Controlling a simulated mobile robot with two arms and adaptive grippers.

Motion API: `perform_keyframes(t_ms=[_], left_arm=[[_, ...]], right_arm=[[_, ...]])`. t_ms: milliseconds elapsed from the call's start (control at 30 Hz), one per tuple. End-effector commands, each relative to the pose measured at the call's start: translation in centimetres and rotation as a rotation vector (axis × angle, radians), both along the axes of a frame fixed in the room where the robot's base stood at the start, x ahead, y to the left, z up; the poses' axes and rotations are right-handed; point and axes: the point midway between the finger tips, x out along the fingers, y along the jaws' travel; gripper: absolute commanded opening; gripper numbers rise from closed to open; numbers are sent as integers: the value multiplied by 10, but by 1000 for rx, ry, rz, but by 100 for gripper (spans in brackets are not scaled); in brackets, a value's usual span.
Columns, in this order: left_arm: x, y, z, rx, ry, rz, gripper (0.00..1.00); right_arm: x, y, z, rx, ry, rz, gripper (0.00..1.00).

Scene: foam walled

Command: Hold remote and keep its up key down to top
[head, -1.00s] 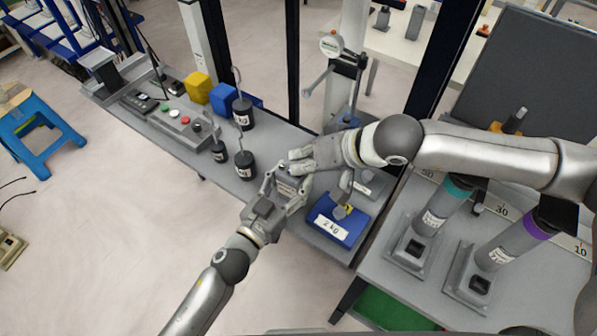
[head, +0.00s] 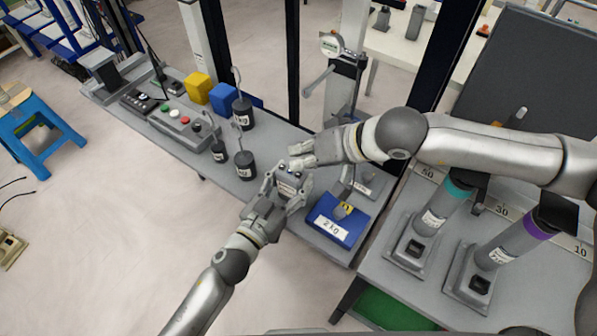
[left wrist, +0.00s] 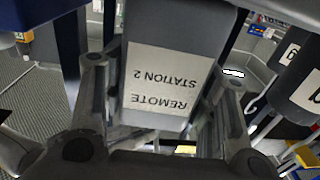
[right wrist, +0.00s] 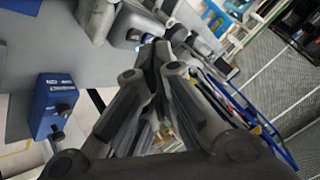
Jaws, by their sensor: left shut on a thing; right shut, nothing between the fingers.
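The remote (head: 287,188) is a grey box with a white label and small keys on its top end. In the left wrist view the remote (left wrist: 165,85) fills the middle, its label reading "REMOTE STATION 2" upside down. My left gripper (head: 287,181) is shut on it, one finger on each side, and holds it above the bench. My right gripper (head: 292,157) is shut and empty, its fingertips just above and behind the remote's key end. I cannot tell whether they touch a key. The shut fingers also show in the right wrist view (right wrist: 158,50).
Black hooked weights (head: 245,164) stand to the left, near a button box (head: 183,121).

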Motion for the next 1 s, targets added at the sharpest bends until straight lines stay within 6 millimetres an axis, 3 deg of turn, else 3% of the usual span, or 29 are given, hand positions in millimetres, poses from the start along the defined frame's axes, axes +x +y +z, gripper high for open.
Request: perform_keyframes(t_ms=[167, 600, 1000], left_arm=[[0, 0, 0, -1, -1, 0, 25], [0, 0, 0, 0, 0, 0, 25], [0, 0, 0, 0, 0, 0, 25]], right_arm=[[0, 0, 6, 2, -1, -1, 0], [0, 0, 46, 1, -2, 0, 0], [0, 0, 50, 0, 0, 0, 0]])
